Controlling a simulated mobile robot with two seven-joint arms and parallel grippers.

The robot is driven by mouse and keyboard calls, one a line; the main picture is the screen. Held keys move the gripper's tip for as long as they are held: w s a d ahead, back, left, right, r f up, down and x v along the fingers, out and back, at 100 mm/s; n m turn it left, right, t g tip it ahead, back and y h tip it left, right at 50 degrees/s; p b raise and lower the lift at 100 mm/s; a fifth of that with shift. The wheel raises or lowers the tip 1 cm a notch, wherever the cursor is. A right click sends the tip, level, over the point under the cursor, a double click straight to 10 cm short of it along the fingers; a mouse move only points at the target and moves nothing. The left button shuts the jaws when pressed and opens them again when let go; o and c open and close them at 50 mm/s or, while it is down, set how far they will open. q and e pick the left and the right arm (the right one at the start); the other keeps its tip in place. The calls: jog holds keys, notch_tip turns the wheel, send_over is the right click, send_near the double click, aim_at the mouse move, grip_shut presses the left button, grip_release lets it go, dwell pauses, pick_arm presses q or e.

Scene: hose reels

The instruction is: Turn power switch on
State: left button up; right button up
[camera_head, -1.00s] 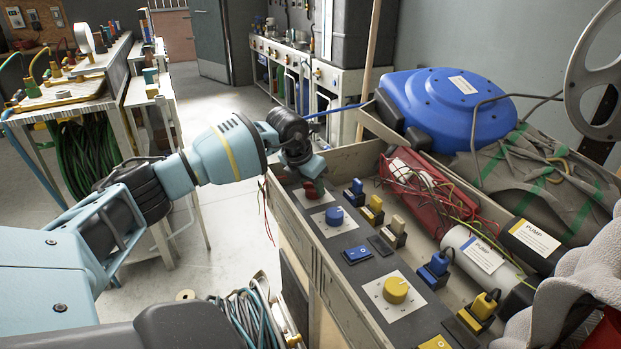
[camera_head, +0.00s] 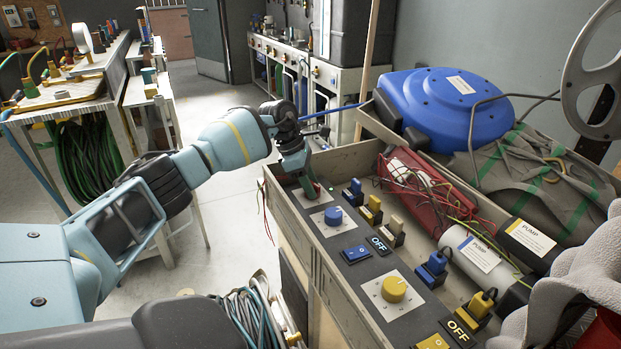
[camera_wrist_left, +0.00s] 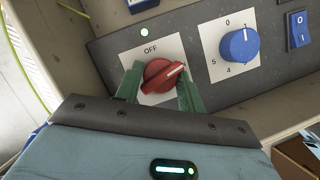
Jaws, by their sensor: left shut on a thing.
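The red rotary switch (camera_wrist_left: 160,77) sits on a white plate marked OFF, at the far end of the dark control panel. In the left wrist view its white pointer line points right and slightly up, away from the OFF mark at upper left. My left gripper (camera_head: 310,190) is at that switch in the head view. In the left wrist view its green fingers (camera_wrist_left: 157,87) are shut on the switch, one on each side. A small pale green light (camera_wrist_left: 144,31) glows above the plate. In the head view the gripper mostly hides the switch. My right gripper is not in view.
A blue dial (camera_head: 333,216), a blue rocker switch (camera_head: 356,254) and a yellow dial (camera_head: 394,289) sit nearer on the panel. Plugs, a red box (camera_head: 412,181) and a blue hose reel (camera_head: 445,108) lie to the right.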

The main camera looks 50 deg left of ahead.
pick_arm(q)
jog(key=shift+w+d+m+g+h+b, duration=0.1)
jog(key=shift+m+g+h+b, duration=0.35)
jog(key=shift+m, duration=0.75)
jog(key=o, duration=0.9)
jog(key=shift+o, duration=0.2)
jog(key=v, duration=0.8)
jog(key=shift+d, duration=0.1)
